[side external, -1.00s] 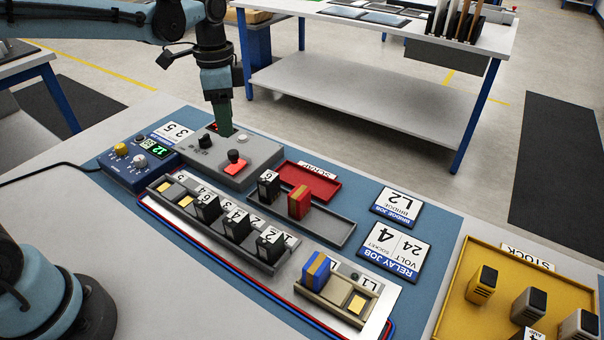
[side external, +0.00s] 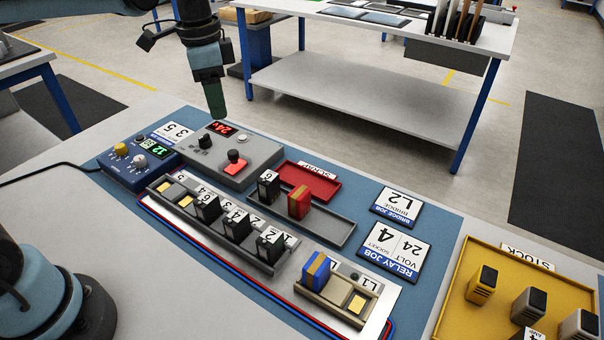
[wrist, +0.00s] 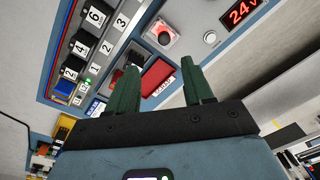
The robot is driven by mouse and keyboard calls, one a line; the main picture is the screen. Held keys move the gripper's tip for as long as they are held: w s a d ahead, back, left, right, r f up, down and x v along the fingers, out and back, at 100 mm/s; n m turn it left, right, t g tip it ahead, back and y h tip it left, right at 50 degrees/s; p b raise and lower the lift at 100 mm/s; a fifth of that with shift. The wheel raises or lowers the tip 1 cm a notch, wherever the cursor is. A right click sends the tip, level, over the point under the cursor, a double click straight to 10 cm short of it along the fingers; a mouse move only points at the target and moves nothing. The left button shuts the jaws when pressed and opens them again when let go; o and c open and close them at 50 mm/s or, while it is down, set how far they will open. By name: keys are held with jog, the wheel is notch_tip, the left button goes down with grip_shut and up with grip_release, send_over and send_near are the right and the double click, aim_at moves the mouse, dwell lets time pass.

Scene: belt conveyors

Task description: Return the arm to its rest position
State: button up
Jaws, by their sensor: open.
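My gripper (side external: 217,110) hangs above the back edge of the grey control box (side external: 262,156), pointing down and apart from it. In the wrist view my gripper (wrist: 162,86) has two green fingers spread apart, with nothing between them. The display also shows in the wrist view (wrist: 243,12), reading 24.
A relay rail (side external: 180,202) with several numbered relays runs in front. Beside it are a grey tray (side external: 335,231) and a red tray (side external: 320,187). A blue meter box (side external: 125,178) stands left. A yellow stock tray (side external: 450,318) is at right. The air around my gripper looks clear.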

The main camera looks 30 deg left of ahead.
jog(key=s+d+f+n+t, duration=0.1)
jog(key=s+f+n+t, duration=0.3)
jog(key=s, duration=0.7)
jog(key=shift+d+f+n+t, duration=0.15)
jog(key=shift+f+n+t, duration=0.25)
jog(key=shift+n+t, duration=1.2)
jog(key=shift+n+g, duration=0.4)
